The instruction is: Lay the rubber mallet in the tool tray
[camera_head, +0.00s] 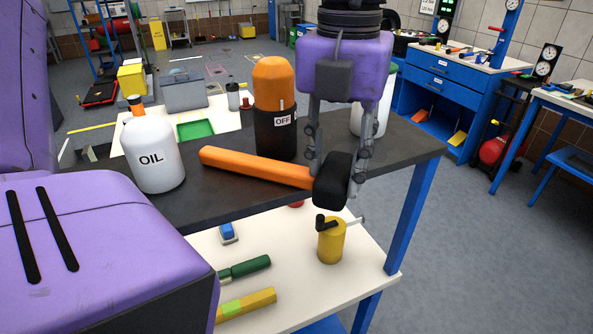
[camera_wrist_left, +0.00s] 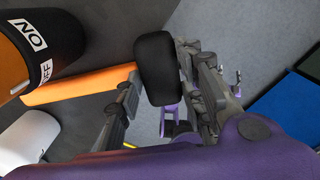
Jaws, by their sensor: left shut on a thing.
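The rubber mallet has an orange handle (camera_head: 255,167) and a black head (camera_head: 333,180). My left gripper (camera_head: 337,172) comes down from above and is shut on the mallet at its head end, one finger on each side. The handle points left across the dark bench top; I cannot tell whether it touches it. In the left wrist view the black head (camera_wrist_left: 158,68) shows between the fingers, with the orange handle (camera_wrist_left: 75,85) running left. A small green tray (camera_head: 195,129) lies behind the bench; I cannot tell if it is the tool tray. My right gripper is not in view.
On the dark bench (camera_head: 222,203) stand a white OIL bottle (camera_head: 152,155) and an orange-and-black OFF container (camera_head: 275,110), close behind the handle. A white bottle (camera_head: 372,116) is partly hidden behind my gripper. A lower white shelf (camera_head: 290,258) holds a yellow can (camera_head: 331,242) and tools.

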